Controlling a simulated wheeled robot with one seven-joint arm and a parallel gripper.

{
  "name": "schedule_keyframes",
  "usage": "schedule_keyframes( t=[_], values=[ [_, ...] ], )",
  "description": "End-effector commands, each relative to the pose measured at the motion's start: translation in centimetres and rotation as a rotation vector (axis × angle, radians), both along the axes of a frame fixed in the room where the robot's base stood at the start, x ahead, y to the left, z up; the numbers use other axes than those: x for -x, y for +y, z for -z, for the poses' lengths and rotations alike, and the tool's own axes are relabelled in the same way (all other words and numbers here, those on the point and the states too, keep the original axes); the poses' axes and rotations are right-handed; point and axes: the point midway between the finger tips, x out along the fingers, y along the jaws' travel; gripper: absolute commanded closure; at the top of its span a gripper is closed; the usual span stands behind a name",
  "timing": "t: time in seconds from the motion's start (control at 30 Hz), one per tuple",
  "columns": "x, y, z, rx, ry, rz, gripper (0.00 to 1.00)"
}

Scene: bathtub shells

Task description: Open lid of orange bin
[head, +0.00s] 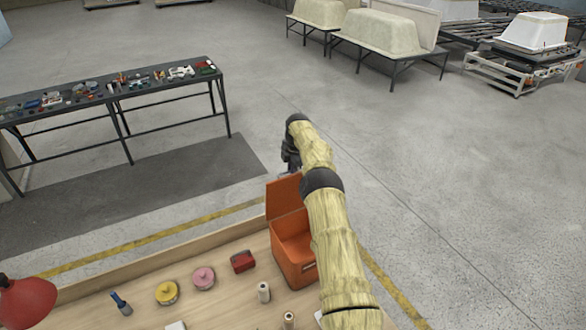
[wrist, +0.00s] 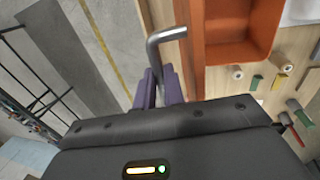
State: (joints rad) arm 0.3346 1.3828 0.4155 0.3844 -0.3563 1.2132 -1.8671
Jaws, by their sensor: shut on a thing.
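The orange bin (head: 296,267) stands at the far edge of the wooden table, partly hidden by my arm. Its lid (head: 283,196) is raised and stands roughly upright at the bin's back, and the inside shows. The wrist view looks into the open bin (wrist: 238,52), with the lid seen nearly edge-on (wrist: 196,50) beside it. My gripper (head: 291,158) is just above and behind the lid. In the wrist view, its purple fingers (wrist: 160,80) are shut on a bent grey metal handle (wrist: 155,48), which reaches toward the lid.
On the wooden table (head: 222,262) are a yellow disc (head: 166,292), a pink disc (head: 204,278), a red block (head: 243,261), a blue-handled brush (head: 121,304) and a red lamp (head: 27,302). A black bench (head: 125,92) with tools stands beyond. The floor between is clear.

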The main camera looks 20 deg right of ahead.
Motion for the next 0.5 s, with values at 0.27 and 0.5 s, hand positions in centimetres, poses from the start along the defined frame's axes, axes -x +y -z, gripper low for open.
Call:
schedule_keyframes(
  t=[0.27, 0.5],
  values=[
    [0.24, 0.33, 0.92, -0.005, 0.017, -0.006, 1.00],
    [0.19, 0.31, 0.79, -0.004, 0.013, -0.005, 0.67]
  ],
)
